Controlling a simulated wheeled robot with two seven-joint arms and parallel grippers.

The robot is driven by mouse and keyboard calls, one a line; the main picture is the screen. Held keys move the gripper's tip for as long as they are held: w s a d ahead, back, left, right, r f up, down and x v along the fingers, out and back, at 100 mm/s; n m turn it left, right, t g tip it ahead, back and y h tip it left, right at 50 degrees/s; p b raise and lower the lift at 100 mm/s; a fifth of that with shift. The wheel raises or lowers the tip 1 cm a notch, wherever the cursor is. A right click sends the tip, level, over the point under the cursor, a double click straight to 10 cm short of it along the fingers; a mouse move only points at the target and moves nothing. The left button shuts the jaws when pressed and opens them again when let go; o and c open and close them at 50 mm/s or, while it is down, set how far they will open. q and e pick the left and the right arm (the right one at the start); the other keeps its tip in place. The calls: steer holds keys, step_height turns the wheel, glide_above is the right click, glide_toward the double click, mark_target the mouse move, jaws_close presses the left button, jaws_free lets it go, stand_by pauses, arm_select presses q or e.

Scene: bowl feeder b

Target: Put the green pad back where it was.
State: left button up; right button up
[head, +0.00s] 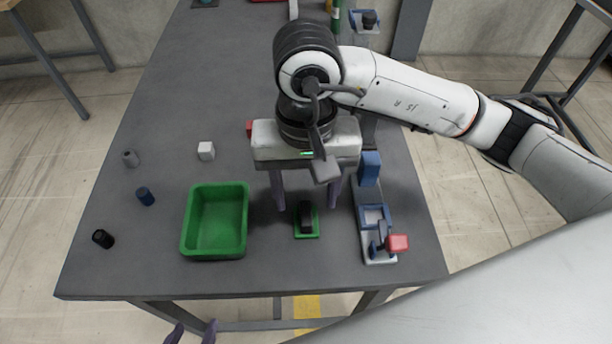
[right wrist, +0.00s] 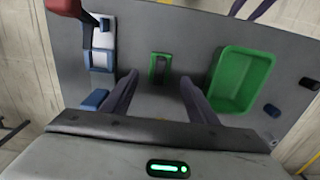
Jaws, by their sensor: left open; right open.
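The green pad (head: 307,235) is a small flat piece lying on the table, right of the green bin. A black block (head: 306,213) sits on it and hides its middle. The pad also shows in the right wrist view (right wrist: 153,73), beyond my fingertips. My right gripper (head: 307,204) is open and empty, pointing down above the table just behind the pad, with its fingers spread wider than the pad. My left gripper (head: 192,331) is open and empty at the bottom edge, in front of the table.
The green bin (head: 215,250) is empty. A fixture (head: 376,236) with blue parts and a red block (head: 397,242) stands right of the pad. A white cube (head: 206,150), grey, blue and black cylinders lie left. Bare table separates pad from bin.

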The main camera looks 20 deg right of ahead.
mark_target(306, 217)
step_height(306, 217, up, 5)
steer(key=shift+s+f, duration=0.1)
steer(key=shift+s, duration=0.05)
stand_by(0.6)
